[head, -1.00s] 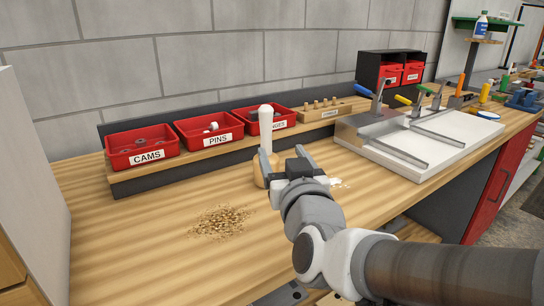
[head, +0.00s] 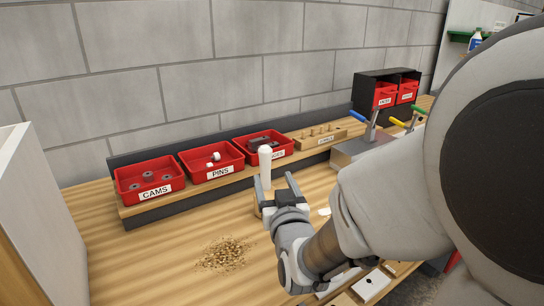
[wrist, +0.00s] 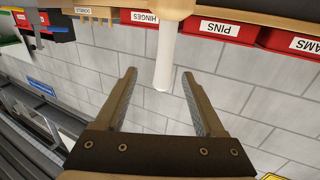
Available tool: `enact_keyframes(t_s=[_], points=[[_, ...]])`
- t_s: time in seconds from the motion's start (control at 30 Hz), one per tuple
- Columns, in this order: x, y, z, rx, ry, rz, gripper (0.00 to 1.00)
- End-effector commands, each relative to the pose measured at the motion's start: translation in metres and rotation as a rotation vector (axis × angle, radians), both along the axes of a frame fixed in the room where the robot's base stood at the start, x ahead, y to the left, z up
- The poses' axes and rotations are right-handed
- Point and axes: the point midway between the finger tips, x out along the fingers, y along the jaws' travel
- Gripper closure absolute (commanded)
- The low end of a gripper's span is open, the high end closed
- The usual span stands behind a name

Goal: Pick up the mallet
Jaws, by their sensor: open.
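The mallet stands upright with its white handle (head: 265,168) pointing up. Its pale wooden head is mostly hidden behind my gripper in the head view. In the wrist view, which is upside down, the white handle (wrist: 165,60) hangs from the wooden head (wrist: 165,7) at the top edge. My gripper (head: 277,190) is open and low over the bench, in front of the mallet. In the wrist view, the handle's end lies between the two fingers of the gripper (wrist: 159,74), with gaps on both sides. I see no contact.
Red bins labelled CAMS (head: 149,180), PINS (head: 212,160) and HINGES (head: 262,147) stand on a ledge behind the mallet, beside a wooden peg block (head: 320,136). A pile of shavings (head: 226,254) lies on the bench (head: 165,255). Toggle clamps (head: 370,120) stand to the right.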

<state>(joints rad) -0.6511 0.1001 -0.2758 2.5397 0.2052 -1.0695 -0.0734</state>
Motion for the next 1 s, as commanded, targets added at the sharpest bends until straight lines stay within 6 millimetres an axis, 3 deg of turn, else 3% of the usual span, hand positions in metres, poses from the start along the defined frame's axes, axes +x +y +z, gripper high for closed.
enact_keyframes(t_s=[0.1, 0.33, 0.57, 0.83, 1.0], points=[[0.003, 0.001, 0.004, -0.003, 0.004, 0.005, 0.29], [0.041, 0.009, -0.001, 0.0, 0.0, 0.005, 0.29], [0.055, 0.013, -0.001, 0.001, 0.0, 0.005, 0.29], [0.089, 0.025, 0.0, 0.0, -0.001, 0.004, 0.29], [0.1, 0.027, 0.0, 0.001, 0.001, 0.004, 0.29]])
